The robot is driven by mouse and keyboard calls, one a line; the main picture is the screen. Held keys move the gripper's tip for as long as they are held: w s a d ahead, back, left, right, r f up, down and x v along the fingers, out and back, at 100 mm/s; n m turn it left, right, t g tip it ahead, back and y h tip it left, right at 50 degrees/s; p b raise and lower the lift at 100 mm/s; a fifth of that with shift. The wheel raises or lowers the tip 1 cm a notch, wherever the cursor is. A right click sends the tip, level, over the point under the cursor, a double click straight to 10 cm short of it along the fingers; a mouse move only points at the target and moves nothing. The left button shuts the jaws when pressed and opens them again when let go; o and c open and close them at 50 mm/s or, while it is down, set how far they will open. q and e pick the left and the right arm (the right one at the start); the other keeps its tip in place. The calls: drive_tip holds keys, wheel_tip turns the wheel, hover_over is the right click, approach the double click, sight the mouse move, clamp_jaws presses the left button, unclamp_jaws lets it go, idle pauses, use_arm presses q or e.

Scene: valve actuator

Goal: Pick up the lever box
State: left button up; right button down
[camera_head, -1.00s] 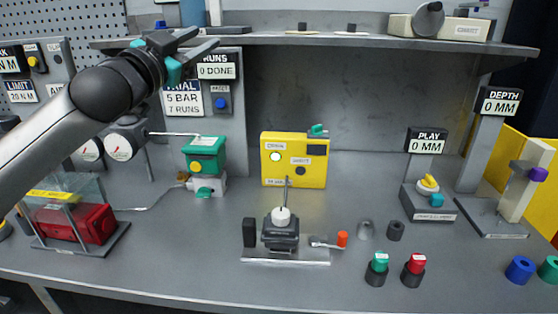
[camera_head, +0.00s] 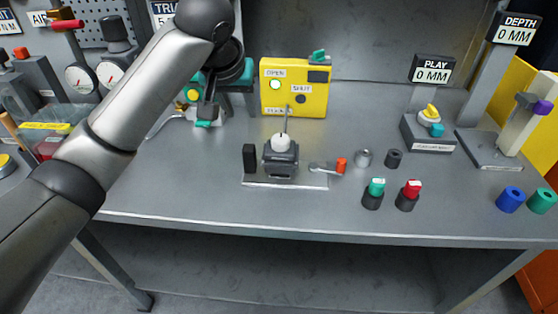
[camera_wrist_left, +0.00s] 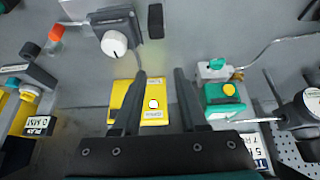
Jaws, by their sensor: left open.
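The yellow box (camera_head: 293,88) with OPEN and SHUT labels and a small teal lever on top stands upright on the bench; I take it as the lever box. In the wrist view the yellow box (camera_wrist_left: 140,100) appears upside down behind the fingers, partly covered by them. My left gripper (camera_wrist_left: 160,76) is open, with nothing between its fingers. In the head view my left gripper (camera_head: 210,102) hangs left of the box, partly hidden by its own wrist. My right gripper is out of view.
The grey valve (camera_head: 281,158) with a white knob and upright stem stands in front of the box. A green and white unit (camera_wrist_left: 222,95) stands close beside the box. Green (camera_head: 375,192) and red (camera_head: 410,194) capped pieces stand right on the bench.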

sight(249, 146)
use_arm(q)
drive_tip(key=shift+g, duration=0.7)
drive_tip(key=x, duration=0.4)
drive_tip(key=s+x, duration=0.1)
drive_tip(key=x, duration=0.3)
drive_tip(key=s+f+x, duration=0.1)
drive_tip(key=x, duration=0.3)
drive_tip(key=shift+d+f, duration=0.1)
drive_tip(key=shift+d, duration=0.05)
clamp_jaws()
idle(0.6)
